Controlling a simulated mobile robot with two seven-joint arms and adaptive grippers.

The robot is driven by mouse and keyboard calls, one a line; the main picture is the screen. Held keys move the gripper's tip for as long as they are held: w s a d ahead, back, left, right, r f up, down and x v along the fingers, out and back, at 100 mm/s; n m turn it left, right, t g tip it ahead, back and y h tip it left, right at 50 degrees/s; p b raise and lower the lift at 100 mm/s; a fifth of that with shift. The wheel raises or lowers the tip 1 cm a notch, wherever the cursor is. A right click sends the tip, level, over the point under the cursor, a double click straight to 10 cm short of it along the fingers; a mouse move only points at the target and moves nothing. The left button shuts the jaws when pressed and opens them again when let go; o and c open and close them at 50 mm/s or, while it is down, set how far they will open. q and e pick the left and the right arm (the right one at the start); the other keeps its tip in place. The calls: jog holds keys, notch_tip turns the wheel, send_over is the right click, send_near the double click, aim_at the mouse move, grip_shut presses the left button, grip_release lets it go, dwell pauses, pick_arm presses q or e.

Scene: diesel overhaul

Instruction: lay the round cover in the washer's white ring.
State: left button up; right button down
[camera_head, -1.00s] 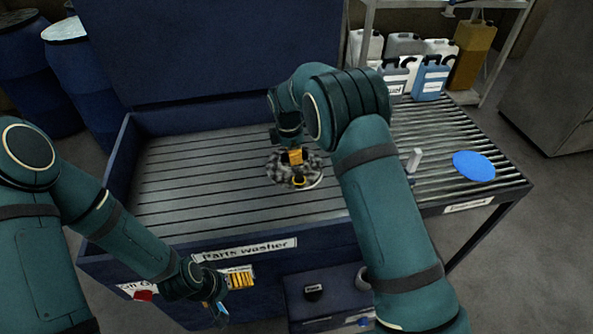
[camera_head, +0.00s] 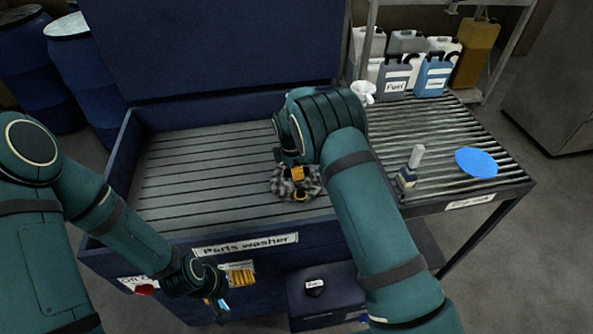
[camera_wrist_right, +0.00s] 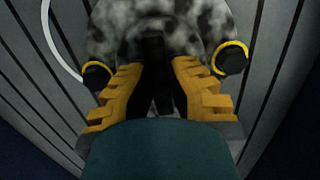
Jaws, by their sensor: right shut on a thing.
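The round cover (camera_head: 278,187), mottled grey and black, is in my right gripper (camera_head: 299,178) over the slatted floor of the parts washer (camera_head: 190,180), near its front wall. In the right wrist view the right gripper (camera_wrist_right: 158,95) has its yellow fingers shut on the middle of the cover (camera_wrist_right: 110,35). The white ring (camera_wrist_right: 58,50) shows there as an arc on the slats, left of the cover and not centred under it. I cannot tell how high the cover is. My left gripper (camera_head: 217,306) hangs in front of the washer, its fingers too small to read.
A drip rack (camera_head: 440,135) adjoins on the right, with a blue disc (camera_head: 477,162), a brush-like tool (camera_head: 410,167) and a white funnel (camera_head: 364,91). Several jugs (camera_head: 435,75) stand behind. The washer's left floor is clear.

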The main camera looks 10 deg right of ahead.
jog(key=shift+f, duration=0.1)
jog(key=c, duration=1.1)
grip_release()
jog(key=shift+f, duration=0.1)
jog(key=shift+c, duration=0.2)
notch_tip(320, 180, up, 12)
jog(key=a+p, duration=0.1)
jog(key=shift+a, duration=0.25)
